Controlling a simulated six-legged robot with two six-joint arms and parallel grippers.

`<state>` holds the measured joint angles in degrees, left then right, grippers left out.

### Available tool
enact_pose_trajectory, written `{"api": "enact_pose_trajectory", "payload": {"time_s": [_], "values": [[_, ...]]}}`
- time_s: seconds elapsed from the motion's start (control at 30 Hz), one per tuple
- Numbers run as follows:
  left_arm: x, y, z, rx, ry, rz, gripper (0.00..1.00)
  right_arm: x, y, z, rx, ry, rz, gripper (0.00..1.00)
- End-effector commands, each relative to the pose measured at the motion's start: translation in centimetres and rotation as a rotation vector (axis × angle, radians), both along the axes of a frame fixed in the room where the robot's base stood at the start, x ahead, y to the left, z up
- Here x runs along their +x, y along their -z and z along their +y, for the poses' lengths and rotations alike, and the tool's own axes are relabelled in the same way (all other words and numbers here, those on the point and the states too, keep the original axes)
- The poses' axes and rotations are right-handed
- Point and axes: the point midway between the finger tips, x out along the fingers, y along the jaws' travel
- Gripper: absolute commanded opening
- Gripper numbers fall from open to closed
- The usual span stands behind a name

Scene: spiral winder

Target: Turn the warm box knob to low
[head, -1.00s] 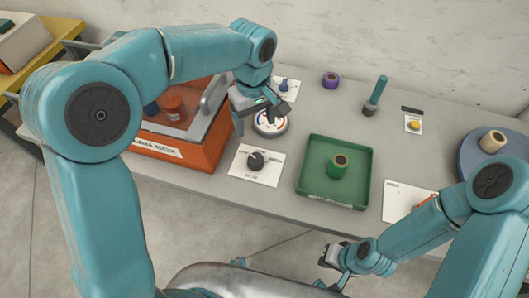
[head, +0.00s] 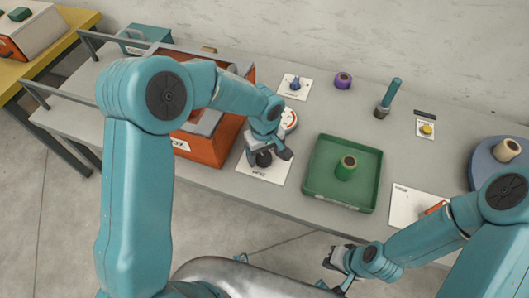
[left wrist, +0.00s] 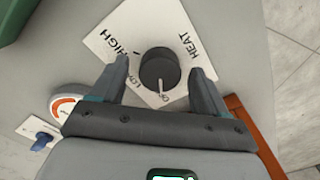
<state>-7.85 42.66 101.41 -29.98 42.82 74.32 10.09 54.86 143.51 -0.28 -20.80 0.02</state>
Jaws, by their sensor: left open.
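A light mark on the knob points toward the lettering on the gripper's side, which looks like OFF. My left gripper (head: 268,155) is open, with one finger on each side of the knob; I cannot tell whether they touch it. My right gripper (head: 338,265) is low, off the table's front edge.
A round gauge (head: 289,119) stands just behind the knob. A blue knob (head: 295,83) and a purple spool (head: 343,80) are farther back.

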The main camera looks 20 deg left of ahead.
Motion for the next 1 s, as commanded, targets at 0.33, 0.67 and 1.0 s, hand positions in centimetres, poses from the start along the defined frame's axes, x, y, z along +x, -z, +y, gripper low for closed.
{"api": "enact_pose_trajectory", "payload": {"time_s": [0.33, 0.67, 1.0], "values": [[0.08, 0.17, -0.01, 0.0, 0.0, 0.0, 0.52, 0.0, 0.0, 0.0, 0.0, 0.0, 0.0, 0.0], [0.08, 0.14, -0.01, 0.0, 0.01, 0.0, 0.19, 0.0, 0.06, 0.0, 0.0, 0.0, 0.0, 0.0], [0.07, 0.23, 0.03, 0.0, 0.161, -0.001, 0.19, -0.01, 0.99, 0.01, 0.0, 0.0, 0.0, 0.0]]}}
